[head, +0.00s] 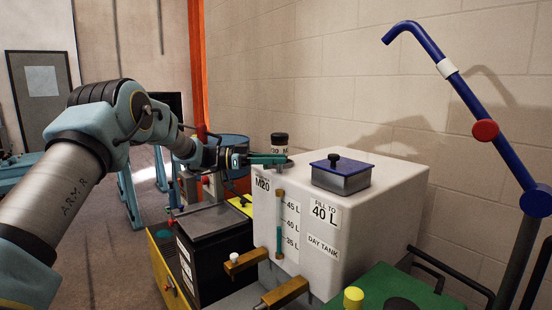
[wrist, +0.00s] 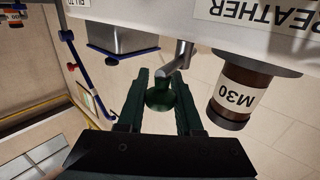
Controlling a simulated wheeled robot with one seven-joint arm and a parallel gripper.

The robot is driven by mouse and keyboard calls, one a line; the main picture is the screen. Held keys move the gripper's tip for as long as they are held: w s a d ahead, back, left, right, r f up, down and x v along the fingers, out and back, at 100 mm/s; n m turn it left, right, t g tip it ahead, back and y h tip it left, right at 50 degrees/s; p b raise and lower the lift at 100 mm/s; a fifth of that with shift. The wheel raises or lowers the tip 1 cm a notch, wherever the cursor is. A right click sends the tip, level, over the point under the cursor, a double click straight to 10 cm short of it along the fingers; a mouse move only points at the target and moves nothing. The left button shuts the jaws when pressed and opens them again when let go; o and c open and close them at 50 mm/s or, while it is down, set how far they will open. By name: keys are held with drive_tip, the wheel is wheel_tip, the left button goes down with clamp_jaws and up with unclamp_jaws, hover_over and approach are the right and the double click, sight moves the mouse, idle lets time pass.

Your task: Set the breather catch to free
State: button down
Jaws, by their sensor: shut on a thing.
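The breather catch shows in the wrist view as a grey metal lever (wrist: 179,58) with a dark green knob (wrist: 160,97) at its end. My gripper (wrist: 164,86) has one dark green finger on each side of the knob and is shut on it. In the head view my gripper (head: 262,158) reaches in from the left, level with the tank's top at its far left corner. The catch itself cannot be made out there. The breather (wrist: 240,92), a dark brown cylinder with a white M30 label, is beside the catch. In the head view it stands behind my gripper (head: 279,139).
The white day tank (head: 380,215) carries a blue-lidded grey box (head: 341,178) on top. A BREATHER label (wrist: 265,14) is partly visible in the wrist view. A black box (head: 215,250) stands left of the tank. A blue bent pipe (head: 430,45) rises at the right.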

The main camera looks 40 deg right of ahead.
drive_tip(key=shift+r, duration=0.1)
drive_tip(key=c, duration=0.6)
unclamp_jaws()
drive_tip(key=b+v, duration=0.3)
drive_tip(key=v, duration=0.7)
drive_tip(key=shift+w+a+b, duration=0.25)
drive_tip(key=shift+a+b, duration=0.05)
drive_tip(key=shift+b, duration=0.1)
